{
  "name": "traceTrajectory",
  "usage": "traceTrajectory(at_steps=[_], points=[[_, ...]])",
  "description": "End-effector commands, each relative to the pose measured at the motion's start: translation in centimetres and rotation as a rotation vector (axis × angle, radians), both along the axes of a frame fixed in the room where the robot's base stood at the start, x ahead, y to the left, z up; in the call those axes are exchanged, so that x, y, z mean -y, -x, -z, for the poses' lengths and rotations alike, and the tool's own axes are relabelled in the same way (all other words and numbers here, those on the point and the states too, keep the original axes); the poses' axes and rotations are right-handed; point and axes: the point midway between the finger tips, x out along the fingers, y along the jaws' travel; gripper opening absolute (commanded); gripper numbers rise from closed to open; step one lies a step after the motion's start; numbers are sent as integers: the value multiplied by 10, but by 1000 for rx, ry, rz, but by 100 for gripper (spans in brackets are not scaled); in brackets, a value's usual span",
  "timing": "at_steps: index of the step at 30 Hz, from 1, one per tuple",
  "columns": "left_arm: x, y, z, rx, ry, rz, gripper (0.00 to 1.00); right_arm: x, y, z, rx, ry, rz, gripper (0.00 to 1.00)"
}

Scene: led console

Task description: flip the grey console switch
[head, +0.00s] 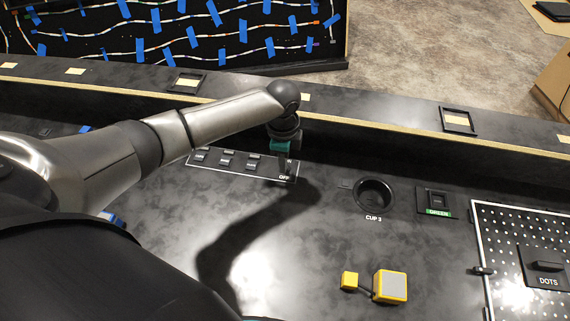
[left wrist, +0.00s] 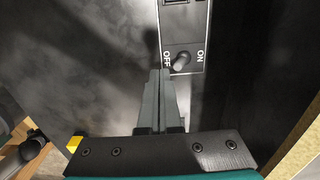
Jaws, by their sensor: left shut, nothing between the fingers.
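The grey console switch (left wrist: 181,60) is a short stubby lever on a black, light-edged panel, between the printed words OFF and ON in the left wrist view. The panel (head: 193,163) lies on the dark console in the head view, its OFF label at the right end. My left gripper (head: 285,168) reaches down over that end and mostly hides the switch. In the left wrist view, my left gripper's fingers (left wrist: 158,75) are together and empty, their tips close beside the switch on the OFF side. I cannot tell whether they touch. My right gripper is out of view.
A cup hole (head: 374,194) labelled CUP 3 and a switch (head: 437,203) labelled GREEN lie to the right. A yellow-and-grey block (head: 390,286) and a perforated panel (head: 510,270) are nearer. A raised ledge (head: 350,118) runs behind the panel.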

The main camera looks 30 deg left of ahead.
Motion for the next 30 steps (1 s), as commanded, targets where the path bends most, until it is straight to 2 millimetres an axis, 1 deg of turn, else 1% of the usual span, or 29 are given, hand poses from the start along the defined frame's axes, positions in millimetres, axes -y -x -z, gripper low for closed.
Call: traceTrajectory(at_steps=[30], points=[[0, 0, 29, -1, 0, 0, 0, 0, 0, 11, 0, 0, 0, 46]])
